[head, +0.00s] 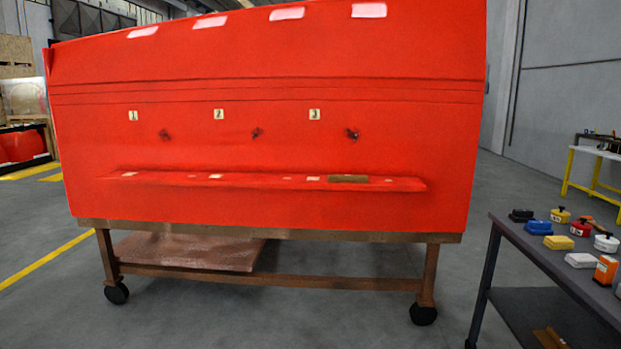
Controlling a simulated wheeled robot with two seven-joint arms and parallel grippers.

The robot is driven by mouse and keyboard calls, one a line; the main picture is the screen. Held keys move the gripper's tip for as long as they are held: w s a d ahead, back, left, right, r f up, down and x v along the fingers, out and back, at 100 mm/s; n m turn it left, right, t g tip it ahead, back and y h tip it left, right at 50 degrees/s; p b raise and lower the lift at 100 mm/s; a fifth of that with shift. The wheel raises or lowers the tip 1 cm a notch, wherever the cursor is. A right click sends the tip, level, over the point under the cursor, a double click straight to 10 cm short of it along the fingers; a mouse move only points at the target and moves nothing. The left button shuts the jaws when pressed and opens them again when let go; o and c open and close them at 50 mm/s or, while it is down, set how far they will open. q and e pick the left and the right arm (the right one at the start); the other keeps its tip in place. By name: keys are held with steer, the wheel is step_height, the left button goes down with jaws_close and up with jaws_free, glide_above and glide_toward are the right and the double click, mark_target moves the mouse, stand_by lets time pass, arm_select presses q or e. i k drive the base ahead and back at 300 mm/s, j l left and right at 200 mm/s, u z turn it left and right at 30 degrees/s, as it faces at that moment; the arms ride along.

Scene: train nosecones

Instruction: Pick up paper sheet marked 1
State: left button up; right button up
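A large red nosecone panel (270,205) stands ahead of me. Three small cream labels are on its face in a row. The left label (133,115) appears to be marked 1, the middle label (218,114) 2 and the right label (314,115) 3. Below each label, a little to its right, is a dark damaged spot; the left one (165,134) is below the label marked 1. Small pale flat pieces (130,174) lie along the red ledge (245,182); I cannot read any marks on them. Neither of my grippers is in view.
An olive-brown strip (348,179) lies on the ledge. The panel rests on a wheeled brown frame (270,281). A dark table (548,252) at the right holds several coloured items, including a yellow block (558,243). The floor between frame and table is clear.

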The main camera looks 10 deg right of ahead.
mark_target(331, 177)
steer(key=i+l+u, duration=0.3)
steer(key=l, duration=0.3)
steer(key=i+l+u, duration=0.1)
steer(key=i+l, duration=0.2)
steer(key=i+l+u, duration=0.15)
steer(key=l, duration=0.2)
steer(key=i+l+u, duration=0.15)
steer(key=l, duration=0.2)
